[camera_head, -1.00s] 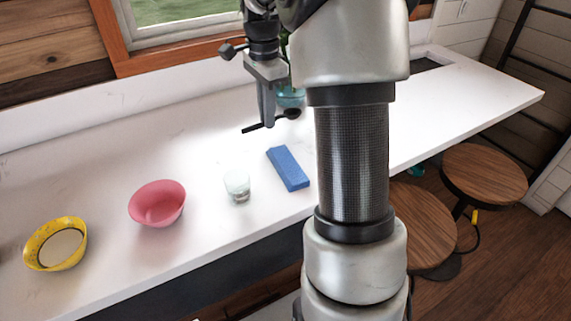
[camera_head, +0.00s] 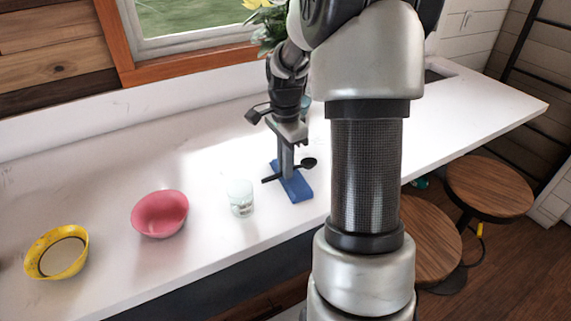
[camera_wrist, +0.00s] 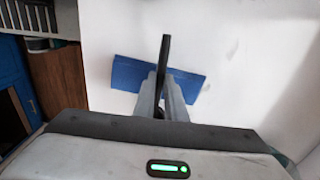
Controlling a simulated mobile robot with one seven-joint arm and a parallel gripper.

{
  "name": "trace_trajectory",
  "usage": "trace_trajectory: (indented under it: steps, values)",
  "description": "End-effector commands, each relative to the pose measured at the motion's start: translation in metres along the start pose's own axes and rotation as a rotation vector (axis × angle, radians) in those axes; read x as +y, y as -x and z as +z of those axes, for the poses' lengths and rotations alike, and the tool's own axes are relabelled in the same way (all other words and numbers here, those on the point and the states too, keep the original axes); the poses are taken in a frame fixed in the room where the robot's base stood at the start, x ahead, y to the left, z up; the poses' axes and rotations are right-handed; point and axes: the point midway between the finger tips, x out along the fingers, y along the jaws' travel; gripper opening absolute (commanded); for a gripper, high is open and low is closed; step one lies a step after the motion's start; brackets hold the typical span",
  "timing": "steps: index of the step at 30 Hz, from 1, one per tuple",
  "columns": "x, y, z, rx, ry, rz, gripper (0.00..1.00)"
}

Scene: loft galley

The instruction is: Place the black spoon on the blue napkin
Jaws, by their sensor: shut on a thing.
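The black spoon (camera_head: 308,163) is held crosswise in my gripper (camera_head: 287,176), which is shut on it. The spoon's bowl points right and its handle end points left in the head view. The folded blue napkin (camera_head: 298,189) lies on the white counter under the spoon and gripper. In the wrist view, the spoon (camera_wrist: 165,50) stands out beyond the fingers of my gripper (camera_wrist: 164,88), across the blue napkin (camera_wrist: 128,74). I cannot tell whether the spoon touches the napkin or is slightly above it. The fingers hide part of both.
A clear glass (camera_head: 240,199) stands just left of the napkin. A pink bowl (camera_head: 160,214) and a yellow bowl (camera_head: 57,252) are farther left on the white counter (camera_head: 110,160). A plant with yellow flowers (camera_head: 268,22) is behind my arm. Wooden stools (camera_head: 488,186) stand at right.

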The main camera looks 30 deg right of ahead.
Motion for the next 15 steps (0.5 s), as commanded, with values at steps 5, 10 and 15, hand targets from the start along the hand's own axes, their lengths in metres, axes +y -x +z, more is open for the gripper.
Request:
trace_trajectory:
  steps: [5, 10, 15]
  values:
    - [-0.0003, 0.0008, -0.0002, 0.001, 0.0, -0.001, 0.0]
    - [-0.0003, -0.0028, -0.0002, 0.0, -0.001, -0.001, 0.14]
    - [-0.0003, -0.0022, -0.0002, 0.0, -0.001, -0.001, 0.3]
